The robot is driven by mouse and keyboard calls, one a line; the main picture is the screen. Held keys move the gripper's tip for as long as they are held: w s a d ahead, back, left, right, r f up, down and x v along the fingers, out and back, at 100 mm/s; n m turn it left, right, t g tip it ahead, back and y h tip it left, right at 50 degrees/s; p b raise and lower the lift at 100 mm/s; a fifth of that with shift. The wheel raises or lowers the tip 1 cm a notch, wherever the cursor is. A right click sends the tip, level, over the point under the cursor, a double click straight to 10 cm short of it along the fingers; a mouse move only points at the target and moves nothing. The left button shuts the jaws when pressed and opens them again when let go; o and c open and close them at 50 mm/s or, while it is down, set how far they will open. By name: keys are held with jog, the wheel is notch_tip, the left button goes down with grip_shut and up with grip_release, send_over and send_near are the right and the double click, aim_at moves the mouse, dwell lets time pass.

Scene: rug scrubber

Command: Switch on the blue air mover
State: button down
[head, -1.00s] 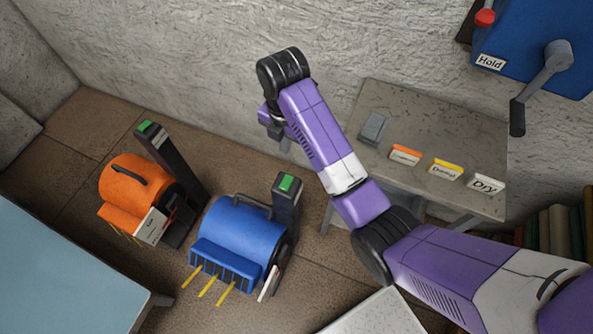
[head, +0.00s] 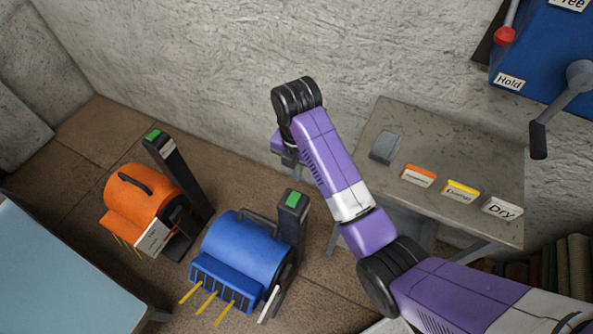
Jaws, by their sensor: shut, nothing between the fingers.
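The blue air mover (head: 240,250) stands on the brown floor at lower centre, with yellow strips at its front. A dark post (head: 291,228) rises at its right rear, with a green button (head: 293,199) on top. My gripper (head: 290,160) hangs at the end of the purple arm, above and behind the post in the picture, apart from the button. Its fingers are small, dark and partly hidden by the wrist, and nothing shows in them.
An orange air mover (head: 140,200) with its own green-topped post (head: 165,160) stands to the left. A grey table (head: 450,150) with label cards is at right, below a blue lever box (head: 550,60). A pale blue surface (head: 60,280) fills the lower left. The wall is close behind.

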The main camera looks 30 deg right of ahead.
aim_at(297, 196)
notch_tip(297, 196, down, 10)
jog(key=shift+f, duration=0.1)
dwell(0.5)
jog(key=shift+f, duration=0.1)
jog(key=shift+s, duration=0.1)
jog(key=shift+s+a+r+p, duration=0.2)
jog(key=shift+s+a+p, duration=0.15)
jog(key=shift+a+p, duration=0.45)
jog(key=shift+d, duration=0.2)
